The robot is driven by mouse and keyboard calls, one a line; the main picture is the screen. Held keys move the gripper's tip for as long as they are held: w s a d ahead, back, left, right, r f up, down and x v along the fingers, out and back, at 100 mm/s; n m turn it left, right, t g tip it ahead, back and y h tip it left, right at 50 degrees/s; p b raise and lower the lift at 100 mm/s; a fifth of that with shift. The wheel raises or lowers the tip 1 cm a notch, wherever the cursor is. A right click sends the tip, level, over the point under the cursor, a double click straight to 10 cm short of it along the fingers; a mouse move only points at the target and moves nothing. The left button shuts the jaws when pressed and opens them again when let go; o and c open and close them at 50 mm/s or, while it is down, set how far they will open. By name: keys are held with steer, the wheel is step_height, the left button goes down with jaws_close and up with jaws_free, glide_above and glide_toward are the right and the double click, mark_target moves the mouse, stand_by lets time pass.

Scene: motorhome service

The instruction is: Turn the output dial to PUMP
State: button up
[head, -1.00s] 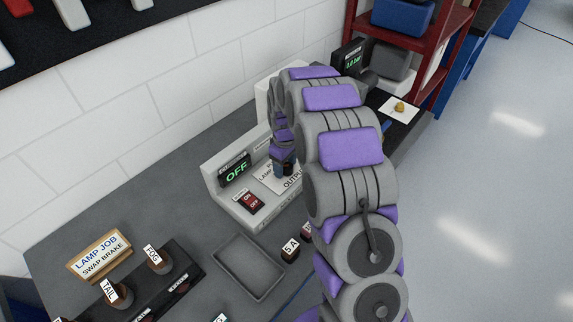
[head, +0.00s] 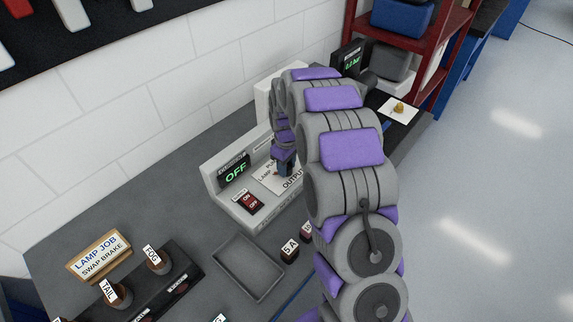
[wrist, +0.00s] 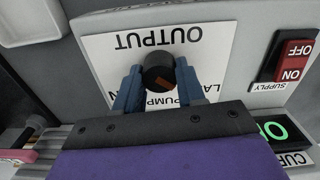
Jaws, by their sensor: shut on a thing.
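The output dial (wrist: 158,74) is a dark round knob with an orange mark, on a white plate lettered OUTPUT, PUMP and LAMP (wrist: 110,48). The wrist view shows the plate upside down. My gripper (wrist: 157,82) has its two blue fingers shut on the dial, one on each side. The orange mark points toward the lower right, near the PUMP lettering. In the head view the plate (head: 267,181) is on the light grey control box (head: 250,216), and my arm hides most of the dial.
The box has a display reading OFF (head: 235,172) and a red and black SUPPLY rocker switch (head: 247,200). A grey tray (head: 248,268), a 5 A block (head: 290,249) and a LAMP JOB sign (head: 99,254) are on the bench.

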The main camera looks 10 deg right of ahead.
steer(key=shift+w+r+m, duration=0.1)
steer(key=shift+r+m, duration=0.05)
steer(key=shift+m, duration=0.25)
steer(key=m+p, duration=0.2)
steer(key=m, duration=0.1)
steer(key=shift+m, duration=0.4)
steer(key=m+p, duration=0.2)
steer(key=m, duration=0.3)
steer(key=shift+w, duration=0.1)
stand_by(0.4)
steer(key=o, duration=1)
steer(key=shift+o, duration=0.2)
